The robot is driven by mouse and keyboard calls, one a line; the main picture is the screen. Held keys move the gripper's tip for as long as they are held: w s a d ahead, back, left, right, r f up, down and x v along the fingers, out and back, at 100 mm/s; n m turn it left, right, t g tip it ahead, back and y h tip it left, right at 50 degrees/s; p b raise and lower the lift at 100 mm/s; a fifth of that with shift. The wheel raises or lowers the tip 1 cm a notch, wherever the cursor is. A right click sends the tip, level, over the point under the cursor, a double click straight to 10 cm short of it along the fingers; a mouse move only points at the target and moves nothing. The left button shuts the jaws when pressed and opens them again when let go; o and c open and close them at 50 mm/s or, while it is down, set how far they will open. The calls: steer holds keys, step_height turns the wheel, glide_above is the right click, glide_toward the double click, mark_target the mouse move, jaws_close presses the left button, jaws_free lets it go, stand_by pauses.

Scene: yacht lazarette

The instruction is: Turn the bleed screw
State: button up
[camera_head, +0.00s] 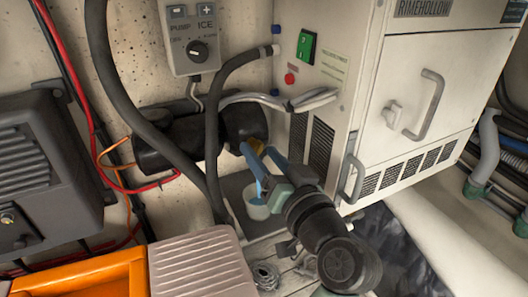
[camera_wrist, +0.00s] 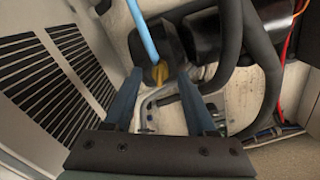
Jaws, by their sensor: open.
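The bleed screw seems to be the small yellow piece (camera_wrist: 160,73) at the end of the dark pump body (camera_wrist: 157,42) in the wrist view. A bit of yellow also shows in the head view (camera_head: 257,145), partly hidden by my gripper. My gripper (camera_wrist: 161,78) is open, with its blue fingers on either side of the yellow piece. I cannot tell whether they touch it. A light blue tube (camera_wrist: 142,32) runs from near the yellow piece. In the head view it leads down into a small pale cup (camera_head: 257,209).
Dark hoses (camera_head: 211,135) hang just left of my gripper. The white vented cabinet (camera_head: 400,100) stands close on the right, with a handle (camera_head: 351,181) near my arm. A control box (camera_head: 190,40) is on the wall above. An orange crate (camera_head: 85,283) is lower left.

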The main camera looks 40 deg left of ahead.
steer(key=shift+c, duration=0.2)
jaws_close()
steer(key=shift+n+b, duration=2.5)
steer(key=shift+b, duration=2.25)
steer(key=shift+o, duration=0.2)
jaws_free()
steer(key=shift+s, duration=0.1)
